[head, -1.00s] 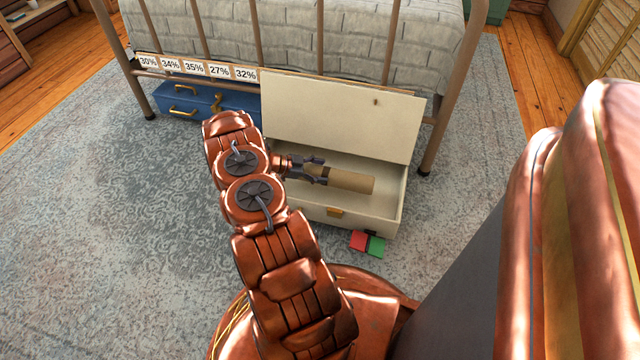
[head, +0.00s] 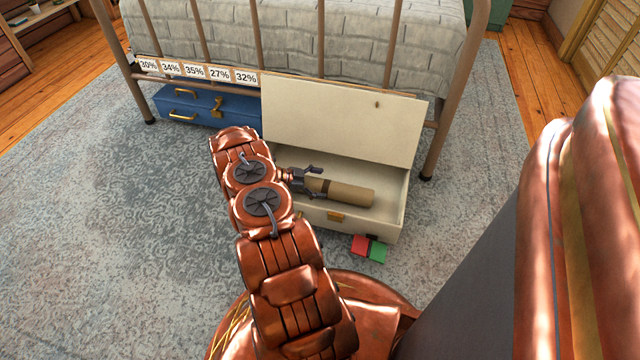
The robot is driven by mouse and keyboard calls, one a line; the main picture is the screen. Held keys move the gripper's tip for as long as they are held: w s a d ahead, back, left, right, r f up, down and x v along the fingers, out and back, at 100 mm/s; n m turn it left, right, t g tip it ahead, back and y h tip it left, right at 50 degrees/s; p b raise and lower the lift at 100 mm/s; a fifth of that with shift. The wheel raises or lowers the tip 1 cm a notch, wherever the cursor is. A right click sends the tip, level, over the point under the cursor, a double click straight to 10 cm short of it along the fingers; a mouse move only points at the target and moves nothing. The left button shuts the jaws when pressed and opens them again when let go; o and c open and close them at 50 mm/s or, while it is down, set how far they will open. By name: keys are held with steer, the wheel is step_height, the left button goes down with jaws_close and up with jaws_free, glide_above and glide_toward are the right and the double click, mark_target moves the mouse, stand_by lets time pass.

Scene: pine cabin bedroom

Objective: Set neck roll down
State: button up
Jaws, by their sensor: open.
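The neck roll (head: 350,194) is a tan cylinder with a dark band near its left end. It lies inside an open cream box (head: 398,222) with its lid raised at the back. My gripper (head: 316,183) is open at the left end of the roll, over the left part of the box. One dark finger shows above the roll's end.
A blue case (head: 196,107) stands under the bed (head: 330,40) to the left of the cream box. A red and green block pair (head: 370,248) lies on the rug in front of the box. Percentage cards (head: 195,71) hang on the bed rail. The rug (head: 110,210) is clear at the left.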

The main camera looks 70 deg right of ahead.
steer(key=p+v, duration=0.5)
steer(key=v, duration=0.7)
stand_by(0.6)
